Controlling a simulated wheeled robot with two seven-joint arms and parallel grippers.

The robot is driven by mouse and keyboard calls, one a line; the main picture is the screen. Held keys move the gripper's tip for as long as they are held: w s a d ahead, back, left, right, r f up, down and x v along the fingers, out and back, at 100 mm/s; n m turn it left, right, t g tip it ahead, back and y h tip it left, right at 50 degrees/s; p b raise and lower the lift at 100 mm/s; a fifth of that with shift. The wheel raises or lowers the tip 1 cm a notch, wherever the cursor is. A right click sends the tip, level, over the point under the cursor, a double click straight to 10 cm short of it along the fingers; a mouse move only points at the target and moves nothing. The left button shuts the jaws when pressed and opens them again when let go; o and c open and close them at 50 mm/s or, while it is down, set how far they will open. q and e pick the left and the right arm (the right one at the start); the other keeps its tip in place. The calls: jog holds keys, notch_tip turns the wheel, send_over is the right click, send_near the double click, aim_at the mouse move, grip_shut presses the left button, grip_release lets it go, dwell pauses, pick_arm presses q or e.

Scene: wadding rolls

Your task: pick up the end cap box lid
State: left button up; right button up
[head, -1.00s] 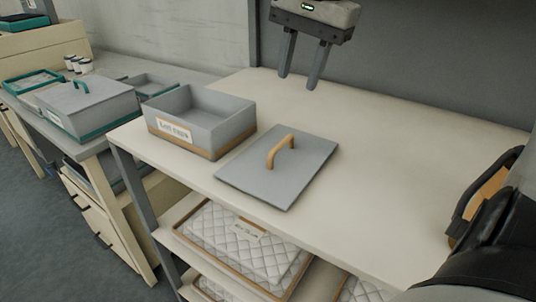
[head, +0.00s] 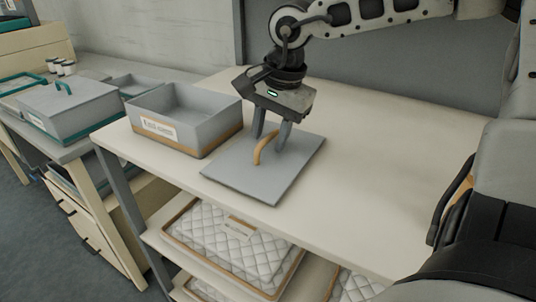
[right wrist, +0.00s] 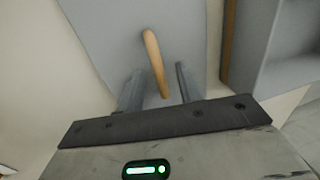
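The end cap box lid (head: 240,180) is a flat grey plate with an arched orange handle (head: 264,147), lying flat on the cream table. It also shows in the right wrist view (right wrist: 90,25), its handle (right wrist: 152,55) pointing between the fingers. My right gripper (head: 271,136) is directly over the lid, fingers pointing down and apart at the handle. The fingers look open, with a gap on each side of the handle; I see no grip on it. The open grey box (head: 200,125) with a tan base band and white label stands left of the lid. My left gripper is not in view.
The table (head: 350,190) is clear right of the lid. A shelf below holds a tray with quilted wadding (head: 235,245). On the left bench are a closed grey box with a teal handle (head: 70,105), trays and small white jars (head: 62,67).

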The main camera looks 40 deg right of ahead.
grip_shut()
